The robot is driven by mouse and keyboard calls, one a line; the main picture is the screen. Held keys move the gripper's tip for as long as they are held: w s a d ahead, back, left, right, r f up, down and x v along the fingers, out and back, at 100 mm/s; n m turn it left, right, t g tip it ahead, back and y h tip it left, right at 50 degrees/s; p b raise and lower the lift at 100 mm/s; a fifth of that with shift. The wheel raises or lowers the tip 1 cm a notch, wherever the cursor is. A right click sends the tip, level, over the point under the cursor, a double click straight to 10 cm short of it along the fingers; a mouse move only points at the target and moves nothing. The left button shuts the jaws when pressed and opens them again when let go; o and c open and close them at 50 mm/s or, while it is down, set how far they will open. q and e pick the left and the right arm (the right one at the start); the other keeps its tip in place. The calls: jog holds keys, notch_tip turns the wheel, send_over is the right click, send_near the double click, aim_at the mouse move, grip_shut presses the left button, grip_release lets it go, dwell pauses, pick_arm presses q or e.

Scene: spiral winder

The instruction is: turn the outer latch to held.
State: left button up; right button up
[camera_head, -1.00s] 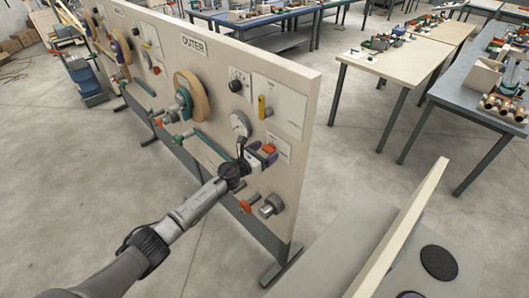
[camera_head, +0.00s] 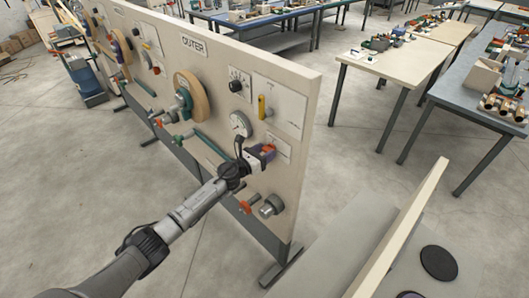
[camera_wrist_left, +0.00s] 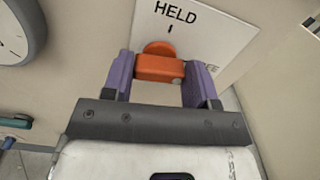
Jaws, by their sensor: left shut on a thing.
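The outer latch is an orange handle on the tall beige panel, before a white label plate; it shows in the left wrist view (camera_wrist_left: 160,67) and barely in the head view. The word HELD and a short black tick stand above it in the wrist view. Another word to its right is mostly hidden. My left gripper (camera_head: 265,152) reaches the panel's right part; in the wrist view its purple fingers (camera_wrist_left: 160,78) stand on either side of the handle and are shut on it. My right gripper is not in view.
The beige panel (camera_head: 150,105) bears an OUTER sign (camera_head: 194,45), a dial gauge (camera_head: 240,124) just above my gripper, a wooden disc (camera_head: 197,95), an orange valve knob (camera_head: 246,206) and a grey round knob (camera_head: 270,206) below. Open floor lies right of the panel.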

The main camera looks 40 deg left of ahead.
pick_arm(q)
jog(key=n, duration=0.4)
jog(key=shift+a+n, duration=0.1)
jog(key=shift+n, duration=0.2)
jog(key=n+p, duration=0.1)
jog(key=n, duration=0.2)
jog(key=shift+n, duration=0.3)
jog(key=n+p, duration=0.1)
jog(key=n, duration=0.3)
jog(key=shift+a+f+n+p, duration=0.15)
jog(key=shift+n+p, duration=0.3)
jog(key=shift+n, duration=1.65)
jog(key=o, duration=0.9)
jog(key=shift+o, duration=0.2)
